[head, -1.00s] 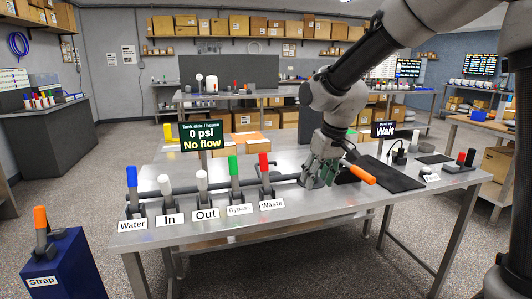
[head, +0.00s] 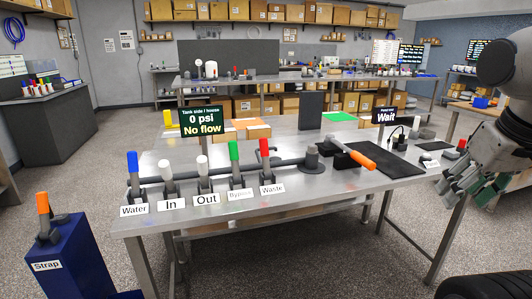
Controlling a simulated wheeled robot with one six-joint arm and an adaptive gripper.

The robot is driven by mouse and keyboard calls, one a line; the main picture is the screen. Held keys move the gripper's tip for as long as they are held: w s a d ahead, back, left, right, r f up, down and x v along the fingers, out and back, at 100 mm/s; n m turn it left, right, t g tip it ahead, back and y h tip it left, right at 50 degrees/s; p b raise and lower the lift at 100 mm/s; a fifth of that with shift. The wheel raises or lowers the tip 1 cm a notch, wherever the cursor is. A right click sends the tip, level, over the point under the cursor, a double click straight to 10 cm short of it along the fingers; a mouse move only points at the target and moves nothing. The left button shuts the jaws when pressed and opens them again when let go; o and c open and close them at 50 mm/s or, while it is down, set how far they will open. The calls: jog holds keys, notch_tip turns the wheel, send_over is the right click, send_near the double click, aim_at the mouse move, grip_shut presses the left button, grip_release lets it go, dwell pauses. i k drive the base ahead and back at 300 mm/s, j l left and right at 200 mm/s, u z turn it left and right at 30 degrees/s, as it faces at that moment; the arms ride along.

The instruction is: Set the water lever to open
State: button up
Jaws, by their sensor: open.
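The water lever (head: 133,170) has a blue grip and stands upright at the left end of a row of levers on the steel table. Its label (head: 134,210) reads "Water". The white In lever (head: 167,176) is just to its right. My gripper (head: 466,196) is at the far right, off the table's right end, open and empty, far from the water lever. The sign (head: 202,122) behind the levers reads "0 psi" and "No flow".
White Out (head: 203,172), green Bypass (head: 234,158) and red Waste (head: 265,155) levers continue the row. A blue Strap stand (head: 72,255) with an orange lever is front left. The front of the table is clear.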

aim_at(132, 158)
jog(key=u, duration=1.3)
